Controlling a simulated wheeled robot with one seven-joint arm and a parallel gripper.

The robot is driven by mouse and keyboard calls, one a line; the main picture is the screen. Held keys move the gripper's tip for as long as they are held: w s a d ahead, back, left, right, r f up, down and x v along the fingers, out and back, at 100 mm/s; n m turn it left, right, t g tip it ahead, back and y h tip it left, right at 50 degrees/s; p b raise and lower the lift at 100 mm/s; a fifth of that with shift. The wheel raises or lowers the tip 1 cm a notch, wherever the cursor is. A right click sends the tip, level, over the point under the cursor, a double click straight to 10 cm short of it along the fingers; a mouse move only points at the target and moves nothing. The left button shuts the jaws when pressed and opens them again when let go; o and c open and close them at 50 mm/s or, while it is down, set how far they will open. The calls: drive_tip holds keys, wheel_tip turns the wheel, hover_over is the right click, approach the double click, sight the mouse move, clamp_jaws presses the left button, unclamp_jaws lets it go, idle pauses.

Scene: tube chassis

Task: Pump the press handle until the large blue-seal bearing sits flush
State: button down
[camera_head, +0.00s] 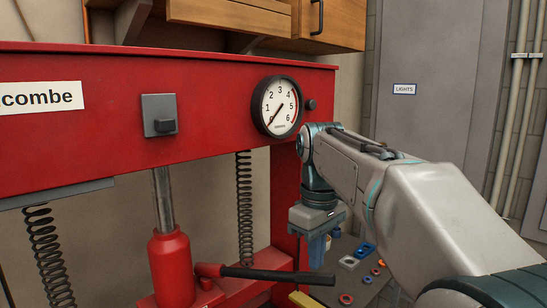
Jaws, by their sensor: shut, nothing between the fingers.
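The black press handle (280,275) extends right, nearly level, from the red bottle jack (172,268). My gripper (316,262) points down near the handle's outer end, with its fingers shut and empty. The fingertips show just above the handle; I cannot tell whether they touch it. The round gauge (277,107) on the red press frame (220,92) has its needle near 0. I cannot make out the large blue-seal bearing being pressed; the lower part of the press is outside the view.
Several small coloured rings and blocks, among them a red ring (346,299) and a blue block (365,249), lie on a surface right of the press. Coil springs (244,210) hang from the frame.

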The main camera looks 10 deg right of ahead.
idle(0.3)
wheel_tip(320, 180, down, 14)
drive_tip(key=b, duration=1)
wheel_tip(320, 180, up, 14)
drive_tip(key=p, duration=1.3)
drive_tip(key=shift+r, duration=0.2)
drive_tip(key=shift+f, duration=0.1)
